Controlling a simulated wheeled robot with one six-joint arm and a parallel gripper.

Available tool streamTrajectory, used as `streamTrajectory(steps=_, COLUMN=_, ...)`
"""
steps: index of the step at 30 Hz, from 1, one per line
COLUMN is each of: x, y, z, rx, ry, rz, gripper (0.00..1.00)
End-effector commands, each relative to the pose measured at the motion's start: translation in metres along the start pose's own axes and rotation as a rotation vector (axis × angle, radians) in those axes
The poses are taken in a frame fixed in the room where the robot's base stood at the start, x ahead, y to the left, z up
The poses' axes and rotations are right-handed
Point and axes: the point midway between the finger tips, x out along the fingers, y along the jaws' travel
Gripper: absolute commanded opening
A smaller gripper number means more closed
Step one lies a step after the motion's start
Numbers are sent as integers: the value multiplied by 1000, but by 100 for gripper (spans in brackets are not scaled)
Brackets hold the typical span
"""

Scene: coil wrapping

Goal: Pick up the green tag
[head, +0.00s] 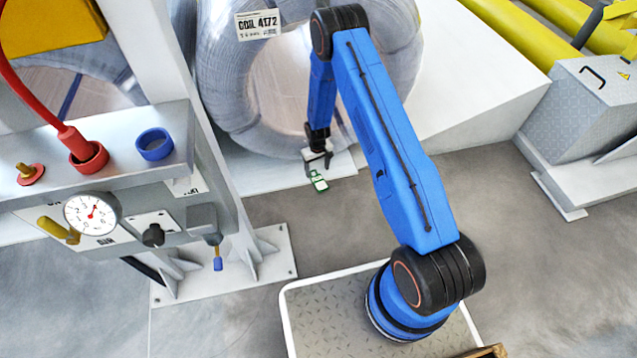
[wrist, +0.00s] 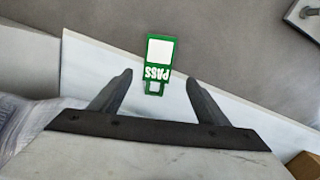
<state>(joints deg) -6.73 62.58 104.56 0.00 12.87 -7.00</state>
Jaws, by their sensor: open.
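The green tag (head: 319,182) with a white panel lies near the front edge of the white ledge below the wrapped coil. In the wrist view the green tag (wrist: 158,62) reads "PASS" upside down and its narrow end points toward my gripper. My gripper (head: 318,160) is just behind the tag in the head view. In the wrist view my gripper (wrist: 160,80) is open, with its fingers apart on either side of the tag's narrow end. Nothing is held. I cannot tell the exact height of the fingers above the tag.
The wrapped coil (head: 225,80), labelled "COIL 4172", stands behind my gripper. A grey panel post with a gauge (head: 92,214) and a red hose (head: 30,100) stands at the left. A grey box (head: 585,100) is at the right. Open floor (head: 500,215) lies between.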

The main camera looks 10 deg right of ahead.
Motion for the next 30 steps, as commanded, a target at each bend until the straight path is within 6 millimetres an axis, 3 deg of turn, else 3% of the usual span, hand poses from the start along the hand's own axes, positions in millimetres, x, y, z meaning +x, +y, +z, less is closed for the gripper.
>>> streamTrajectory(steps=3, x=13, y=0, z=0, rx=0, ry=0, rz=0, gripper=69)
streamTrajectory(steps=14, x=32, y=2, z=2, rx=0, ry=-1, rz=0, gripper=69)
streamTrajectory(steps=22, x=66, y=4, z=4, rx=-1, ry=-1, rz=0, gripper=69)
streamTrajectory(steps=30, x=71, y=4, z=3, rx=0, ry=0, rz=0, gripper=69)
